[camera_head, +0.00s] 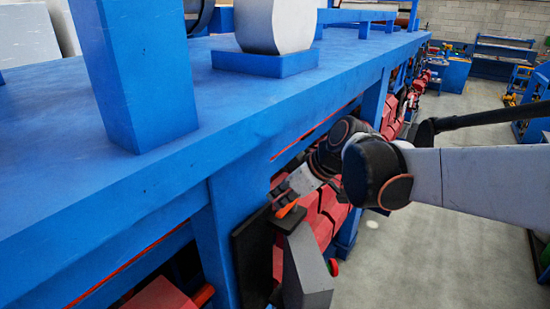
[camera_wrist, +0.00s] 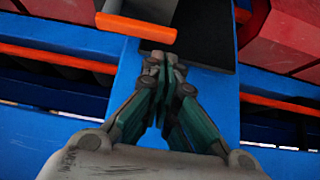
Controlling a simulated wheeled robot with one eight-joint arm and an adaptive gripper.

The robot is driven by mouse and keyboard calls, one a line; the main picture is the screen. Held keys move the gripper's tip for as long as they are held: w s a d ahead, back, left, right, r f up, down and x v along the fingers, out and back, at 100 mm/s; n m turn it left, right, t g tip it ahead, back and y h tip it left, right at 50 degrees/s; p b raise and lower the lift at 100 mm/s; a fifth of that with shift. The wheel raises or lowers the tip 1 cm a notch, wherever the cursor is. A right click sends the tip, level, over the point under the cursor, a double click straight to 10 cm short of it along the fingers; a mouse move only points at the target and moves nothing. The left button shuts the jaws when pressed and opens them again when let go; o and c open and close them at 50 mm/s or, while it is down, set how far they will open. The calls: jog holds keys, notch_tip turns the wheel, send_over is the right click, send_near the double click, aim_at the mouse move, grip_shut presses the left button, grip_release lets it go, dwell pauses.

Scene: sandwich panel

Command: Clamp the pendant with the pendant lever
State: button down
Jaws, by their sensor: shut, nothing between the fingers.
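An orange lever (camera_head: 287,210) sits in front of a black plate (camera_head: 252,245) fixed to a blue upright. A grey box (camera_head: 308,268), which looks like the pendant, stands just below and right of the lever, with a red and green knob at its side. My gripper (camera_head: 285,190) is close by the lever. In the wrist view the lever's orange end (camera_wrist: 135,28) crosses just ahead of my gripper (camera_wrist: 164,62), whose fingertips meet with nothing between them. I cannot tell whether the fingertips touch the lever. Only the lever's near part shows in the wrist view.
The blue frame's top beam (camera_head: 150,180) runs above and left of my gripper. Red blocks (camera_head: 325,215) fill the space behind it. An orange rail (camera_wrist: 55,57) and another (camera_wrist: 278,107) lie to either side of the blue upright (camera_wrist: 225,100). Open floor (camera_head: 450,250) lies to the right.

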jog(key=shift+x, duration=1.5)
